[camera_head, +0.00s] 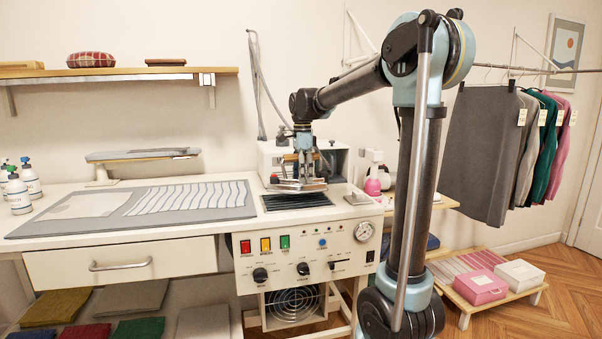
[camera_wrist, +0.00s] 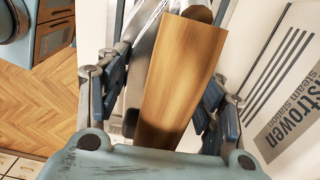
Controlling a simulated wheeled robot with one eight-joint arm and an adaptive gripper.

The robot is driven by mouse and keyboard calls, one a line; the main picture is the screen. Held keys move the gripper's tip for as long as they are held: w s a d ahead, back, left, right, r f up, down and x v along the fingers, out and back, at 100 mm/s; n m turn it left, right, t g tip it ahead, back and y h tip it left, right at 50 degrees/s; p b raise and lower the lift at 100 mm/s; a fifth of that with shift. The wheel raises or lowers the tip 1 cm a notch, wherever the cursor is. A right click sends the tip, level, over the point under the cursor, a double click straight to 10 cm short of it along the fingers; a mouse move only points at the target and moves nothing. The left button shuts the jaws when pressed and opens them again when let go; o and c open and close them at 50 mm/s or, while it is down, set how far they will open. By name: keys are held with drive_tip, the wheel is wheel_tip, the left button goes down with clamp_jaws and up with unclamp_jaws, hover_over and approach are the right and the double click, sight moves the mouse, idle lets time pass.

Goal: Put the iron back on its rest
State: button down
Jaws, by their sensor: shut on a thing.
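The iron (camera_head: 299,185) has a metal body and a wooden handle. It is upright, with its soleplate roughly level, at the back edge of the dark ribbed rest (camera_head: 297,202) on the steam station. I cannot tell whether it touches the rest or hangs just above it. My gripper (camera_head: 304,155) comes down from above and is shut around the handle. In the wrist view the wooden handle (camera_wrist: 180,75) lies between the finger pads, which hide part of its sides. The front of the rest is bare.
The white steam station (camera_head: 272,160) stands right behind the iron, with a hose rising from it. A grey pressing mat (camera_head: 225,212) with striped cloth lies left of the rest. A sleeve board (camera_head: 140,155) is at the back left.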

drive_tip(key=shift+f, duration=1.7)
drive_tip(key=shift+c, duration=2.3)
unclamp_jaws()
drive_tip(key=shift+f, duration=0.1)
wheel_tip(320, 180, up, 12)
drive_tip(key=shift+r, duration=0.1)
